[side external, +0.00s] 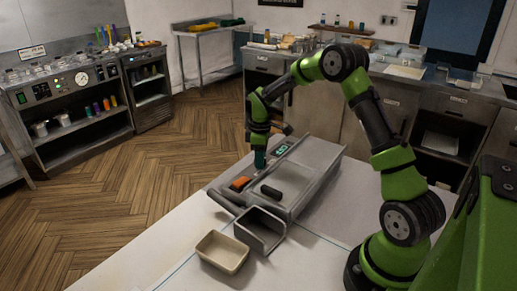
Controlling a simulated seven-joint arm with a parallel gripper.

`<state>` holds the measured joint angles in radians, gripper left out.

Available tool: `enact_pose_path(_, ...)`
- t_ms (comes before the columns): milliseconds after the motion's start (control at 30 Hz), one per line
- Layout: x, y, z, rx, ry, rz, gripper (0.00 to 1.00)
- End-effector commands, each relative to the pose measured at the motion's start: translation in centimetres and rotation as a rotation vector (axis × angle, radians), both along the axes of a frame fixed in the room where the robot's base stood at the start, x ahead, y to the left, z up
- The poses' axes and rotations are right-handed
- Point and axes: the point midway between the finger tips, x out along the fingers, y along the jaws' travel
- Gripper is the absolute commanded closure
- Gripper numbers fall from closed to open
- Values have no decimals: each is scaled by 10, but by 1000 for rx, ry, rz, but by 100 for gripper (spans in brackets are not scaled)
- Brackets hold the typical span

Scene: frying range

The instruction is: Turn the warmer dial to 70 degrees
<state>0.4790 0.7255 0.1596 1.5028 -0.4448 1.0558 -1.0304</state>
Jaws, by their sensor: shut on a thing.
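The warmer (317,157) is a long grey metal unit on the white table. A small green-lit display (281,150) shows on its panel; its figures are too small to read. My gripper (260,167) points straight down at the panel, just left of the display. It is shut on the warmer dial, which the fingers mostly hide. The dial's angle cannot be read from here.
An orange block (240,183) and a dark handle-like piece (271,192) lie nearer on the unit. An open metal holder (259,232) and a beige bin (222,252) stand in front. The table's left front is clear.

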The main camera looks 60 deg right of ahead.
Motion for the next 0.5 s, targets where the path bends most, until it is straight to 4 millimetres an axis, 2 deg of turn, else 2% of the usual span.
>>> enact_pose_path(167,0,0,1,-1,-2,4,88)
enact_pose_path(200,0,0,1,-1,-2,4,51)
enact_pose_path(333,0,0,1,-1,-2,3,32)
enact_pose_path(500,0,0,0,-1,0,2,32)
